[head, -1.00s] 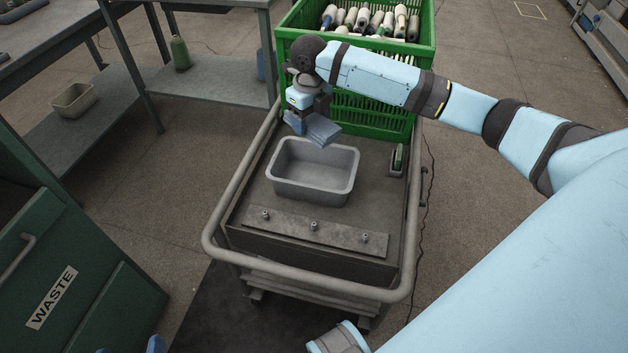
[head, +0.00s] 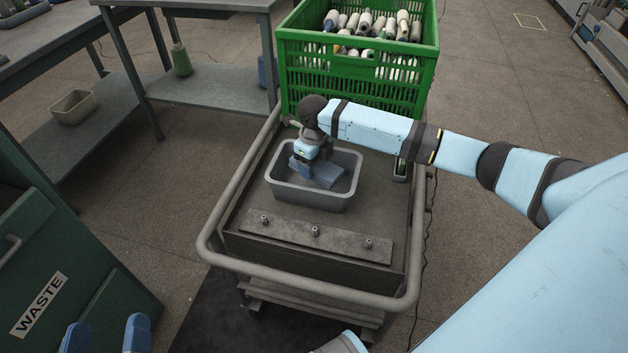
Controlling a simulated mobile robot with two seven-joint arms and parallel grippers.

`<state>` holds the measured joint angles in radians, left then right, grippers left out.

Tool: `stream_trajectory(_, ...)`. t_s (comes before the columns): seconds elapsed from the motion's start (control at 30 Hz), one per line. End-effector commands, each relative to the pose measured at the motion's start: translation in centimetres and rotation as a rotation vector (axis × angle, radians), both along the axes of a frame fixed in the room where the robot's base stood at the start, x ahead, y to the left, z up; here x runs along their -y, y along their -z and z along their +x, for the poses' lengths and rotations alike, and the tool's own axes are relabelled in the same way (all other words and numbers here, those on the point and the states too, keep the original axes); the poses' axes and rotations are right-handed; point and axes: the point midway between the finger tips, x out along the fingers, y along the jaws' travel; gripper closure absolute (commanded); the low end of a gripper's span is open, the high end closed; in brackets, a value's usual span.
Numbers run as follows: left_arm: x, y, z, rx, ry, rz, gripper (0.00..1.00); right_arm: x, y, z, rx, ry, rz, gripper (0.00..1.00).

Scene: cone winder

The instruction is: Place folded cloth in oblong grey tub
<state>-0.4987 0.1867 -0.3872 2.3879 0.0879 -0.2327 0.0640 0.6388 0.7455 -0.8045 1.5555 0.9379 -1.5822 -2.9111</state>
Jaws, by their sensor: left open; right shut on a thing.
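The oblong grey tub (head: 310,197) stands on the trolley deck in the middle of the head view. The folded cloth (head: 325,174) is blue-grey and sits inside the tub's rim. My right gripper (head: 306,167) reaches down into the tub from above and is shut on the cloth. Whether the cloth touches the tub floor is hard to tell. My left gripper (head: 106,337) shows only as two blue fingertips at the bottom left edge, apart and empty, well away from the tub.
A green crate (head: 355,55) full of yarn cones stands behind the tub. The trolley's grey rail (head: 232,205) runs around the deck. A plate with several pegs (head: 315,232) lies in front of the tub. A green WASTE bin (head: 75,280) stands at left.

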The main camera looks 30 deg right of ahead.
Motion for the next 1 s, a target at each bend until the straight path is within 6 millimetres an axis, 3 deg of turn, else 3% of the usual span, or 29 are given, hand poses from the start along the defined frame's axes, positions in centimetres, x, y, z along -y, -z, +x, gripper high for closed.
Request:
stream_trajectory(0.33, 0.8, -2.2, -0.3, 0.112, 0.031, -0.077, 0.11, 0.0, 5.3, 0.0, -0.001, 0.001, 0.001, 0.60)
stream_trajectory(0.77, 0.9, -2.7, -0.4, 0.120, 0.035, -0.084, 0.11, 0.0, 5.9, 0.0, -0.001, 0.000, 0.000, 0.60)
stream_trajectory(0.8, 0.9, -2.7, -0.4, 0.121, 0.035, -0.084, 0.11, 0.0, 5.9, 0.0, -0.001, 0.000, 0.000, 0.28)
stream_trajectory(0.87, 0.9, -2.6, -0.4, 0.121, 0.035, -0.084, 0.11, 0.0, 5.9, 0.0, -0.001, 0.000, 0.000, 0.14)
stream_trajectory(1.0, 0.9, -2.6, -0.4, 0.121, 0.034, -0.084, 0.11, 0.0, 5.9, 0.0, -0.001, 0.000, 0.000, 0.11)
